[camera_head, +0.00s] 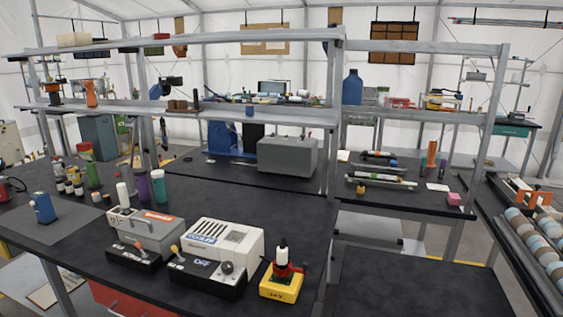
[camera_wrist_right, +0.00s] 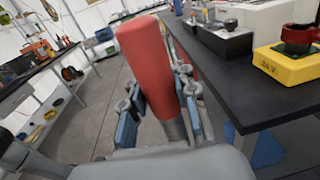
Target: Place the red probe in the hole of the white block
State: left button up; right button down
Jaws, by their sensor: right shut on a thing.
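In the right wrist view, my right gripper (camera_wrist_right: 163,108) is shut on the red probe (camera_wrist_right: 144,50), a thick red cylinder with a grey lower end. The blue finger pads lie on either side of it. The probe leans slightly and is held beside the black table edge, over the floor. In the head view, a small white block (camera_head: 121,216) with dark spots stands behind a grey device, partly hidden. A larger white slotted box (camera_head: 226,242) stands to its right; I cannot tell which has the hole. Neither gripper shows in the head view.
A yellow unit (camera_head: 281,284) with a red top stands near the table's front edge, and also shows in the right wrist view (camera_wrist_right: 286,66). Black control boxes (camera_head: 207,281) stand in front of the white box. Bottles (camera_head: 158,187) stand behind. A shelf frame (camera_head: 334,120) rises behind.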

jog(key=d+f+t, duration=0.1)
jog(key=d+f, duration=0.2)
jog(key=d, duration=0.4)
jog(key=d+f, duration=0.3)
jog(key=d, duration=0.5)
jog(key=s+d+r+m+t+h, duration=0.2)
jog(key=s+m+t+h, duration=0.45)
jog(key=s, duration=0.45)
jog(key=w+r+m+t+h, duration=0.1)
jog(key=m+h, duration=0.1)
jog(key=h, duration=0.1)
jog(key=m+t+h, duration=0.1)
jog(key=m+h, duration=0.1)
jog(key=h, duration=0.1)
jog(key=w+d+r+m+t+h, duration=0.1)
jog(key=m+h, duration=0.1)
jog(key=h, duration=0.2)
jog(key=shift+w+d+r+m+t, duration=0.1)
jog(key=shift+w+r+m+t, duration=0.15)
jog(key=shift+w+r+m, duration=0.1)
